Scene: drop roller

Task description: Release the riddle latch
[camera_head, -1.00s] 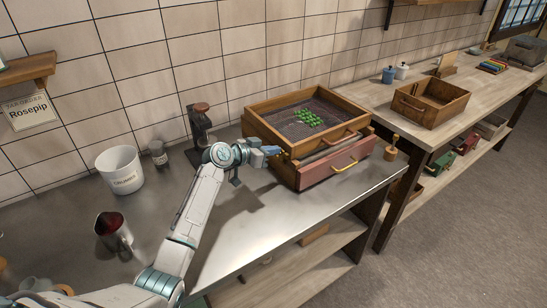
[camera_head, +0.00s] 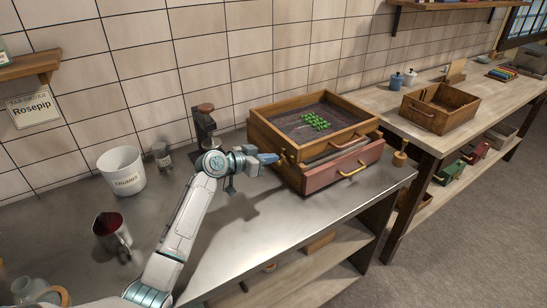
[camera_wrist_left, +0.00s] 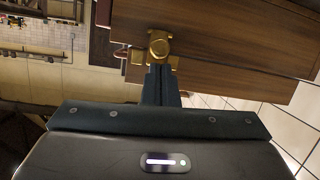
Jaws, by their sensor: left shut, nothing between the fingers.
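The riddle (camera_head: 352,135) is a wooden frame with a dark mesh and several green pieces on it. It sits on a wooden box with a pink-fronted drawer (camera_head: 343,170). A small brass latch (camera_head: 284,156) is on the riddle's left side; in the left wrist view the brass latch (camera_wrist_left: 159,48) shows against the wood, just beyond the fingertips. My left gripper (camera_head: 270,158) is shut and empty, pointing at the latch. In the left wrist view its fingers (camera_wrist_left: 159,75) overlap the latch's lower edge; I cannot tell whether they touch. My right gripper is not in view.
A dark press-like stand (camera_head: 204,128), a small jar (camera_head: 161,156), a white bucket (camera_head: 121,171) and a metal jug (camera_head: 112,234) stand left on the steel bench. A wooden pestle-like tool (camera_head: 400,157) stands right of the drawer. Bare steel lies in front.

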